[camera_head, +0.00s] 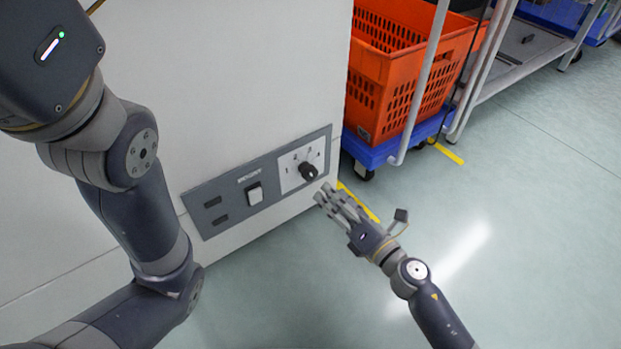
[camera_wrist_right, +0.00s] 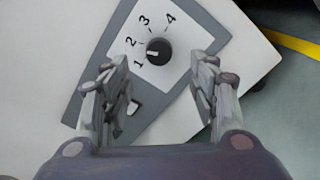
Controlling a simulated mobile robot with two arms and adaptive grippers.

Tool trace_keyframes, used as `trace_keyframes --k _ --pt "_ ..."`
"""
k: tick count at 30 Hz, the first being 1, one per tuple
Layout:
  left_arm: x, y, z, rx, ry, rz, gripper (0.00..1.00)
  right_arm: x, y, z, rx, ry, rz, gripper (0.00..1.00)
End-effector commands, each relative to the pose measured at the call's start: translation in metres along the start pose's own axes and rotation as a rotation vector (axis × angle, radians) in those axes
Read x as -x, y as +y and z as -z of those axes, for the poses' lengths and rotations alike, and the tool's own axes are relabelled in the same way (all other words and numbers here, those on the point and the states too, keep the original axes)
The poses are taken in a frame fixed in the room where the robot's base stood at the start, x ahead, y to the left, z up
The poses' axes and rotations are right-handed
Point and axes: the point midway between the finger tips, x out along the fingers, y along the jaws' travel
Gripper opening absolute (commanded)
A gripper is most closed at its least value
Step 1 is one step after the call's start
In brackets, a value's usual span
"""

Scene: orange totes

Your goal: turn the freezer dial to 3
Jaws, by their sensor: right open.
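The freezer dial (camera_head: 308,171) is a round black knob on a white plate in the grey control panel, low on the white freezer (camera_head: 240,70). In the right wrist view, the dial (camera_wrist_right: 158,51) has numbers 1 to 4 around it. A pale mark on the knob faces the side of 1 and 2; I cannot tell exactly which. My right gripper (camera_head: 323,193) is open and empty, in front of the panel and just below and right of the dial. In the wrist view its fingers (camera_wrist_right: 160,72) stand either side of the dial's line, apart from it. My left arm shows, but its gripper does not.
A rocker switch (camera_head: 254,194) sits left of the dial on the panel. An orange tote (camera_head: 405,75) stands on a blue wheeled cart (camera_head: 370,152) just right of the freezer. The floor (camera_head: 520,230) at the right is clear.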

Motion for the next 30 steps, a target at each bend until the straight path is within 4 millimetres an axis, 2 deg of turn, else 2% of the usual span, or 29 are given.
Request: trace_keyframes --k 9,15,21,30 --pt "0.01 0.002 0.003 0.0 -0.002 0.0 0.0 -0.054 0.001 0.0 -0.002 -0.001 -0.003 0.55" --pt "0.015 0.003 0.004 0.0 -0.002 0.0 0.0 -0.082 0.001 0.0 -0.004 -0.001 -0.003 0.55" --pt "0.017 0.004 0.005 0.0 -0.001 0.0 0.0 -0.095 0.001 0.0 -0.006 -0.001 -0.002 0.55" --pt "0.017 0.004 0.005 0.0 -0.001 0.0 0.0 -0.097 0.001 0.0 -0.006 -0.001 -0.001 0.55"
